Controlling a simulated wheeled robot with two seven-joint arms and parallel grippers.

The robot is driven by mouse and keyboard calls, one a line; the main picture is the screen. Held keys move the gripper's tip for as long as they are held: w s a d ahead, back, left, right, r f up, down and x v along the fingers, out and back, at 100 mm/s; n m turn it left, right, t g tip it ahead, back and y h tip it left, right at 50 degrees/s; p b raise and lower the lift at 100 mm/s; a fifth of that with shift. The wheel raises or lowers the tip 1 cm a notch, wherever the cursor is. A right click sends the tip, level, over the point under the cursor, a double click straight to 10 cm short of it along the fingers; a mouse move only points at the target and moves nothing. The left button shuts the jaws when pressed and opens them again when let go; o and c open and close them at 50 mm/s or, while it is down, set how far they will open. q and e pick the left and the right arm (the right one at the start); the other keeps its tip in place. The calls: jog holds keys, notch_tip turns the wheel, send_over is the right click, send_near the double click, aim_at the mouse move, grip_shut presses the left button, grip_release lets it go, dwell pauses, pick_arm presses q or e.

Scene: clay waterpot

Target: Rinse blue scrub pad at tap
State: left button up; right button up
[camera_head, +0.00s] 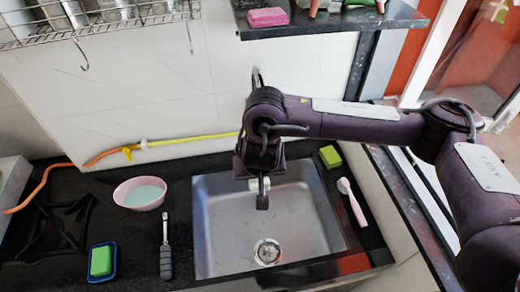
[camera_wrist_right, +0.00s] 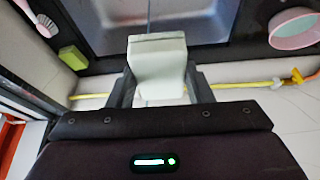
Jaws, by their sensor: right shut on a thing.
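My right gripper (camera_head: 263,196) hangs over the back part of the metal sink (camera_head: 222,240), pointing down. It is shut on a pale, whitish block (camera_wrist_right: 157,66), which sits between both fingers in the right wrist view. In the head view only a small pale part of the block (camera_head: 253,184) shows beside the fingers. I see no clearly blue pad. A curved grey pipe (camera_head: 257,76), perhaps part of the tap, rises against the wall behind my arm; the rest is hidden. No water stream is visible. My left gripper is not in view.
A pink bowl (camera_head: 141,193), black-handled tool (camera_head: 166,250) and green sponge (camera_head: 101,261) in a blue dish (camera_head: 92,278) lie left. Another green sponge (camera_head: 330,156) and a pink brush (camera_head: 352,203) lie right. A yellow hose (camera_head: 190,139) runs along the wall below a shelf (camera_head: 330,20).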

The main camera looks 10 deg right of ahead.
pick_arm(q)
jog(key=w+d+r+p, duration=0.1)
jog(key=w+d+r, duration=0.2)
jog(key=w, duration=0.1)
pick_arm(e)
jog(key=shift+a+r, duration=0.4)
jog(key=shift+r, duration=0.25)
jog(key=shift+w+a+f, duration=0.1)
jog(key=w+b, duration=0.1)
jog(key=w+d+f+b, duration=0.1)
jog(key=shift+w+b, duration=0.35)
pick_arm(q)
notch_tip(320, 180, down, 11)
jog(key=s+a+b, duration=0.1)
jog(key=b, duration=0.6)
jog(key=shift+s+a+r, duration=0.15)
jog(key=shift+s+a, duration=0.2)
pick_arm(e)
jog(key=w+d+f, duration=0.1)
jog(key=w+d, duration=0.3)
jog(key=w, duration=0.5)
jog(key=shift+w+d+f, duration=0.3)
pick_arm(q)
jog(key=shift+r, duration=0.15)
pick_arm(e)
jog(key=shift+s, duration=0.1)
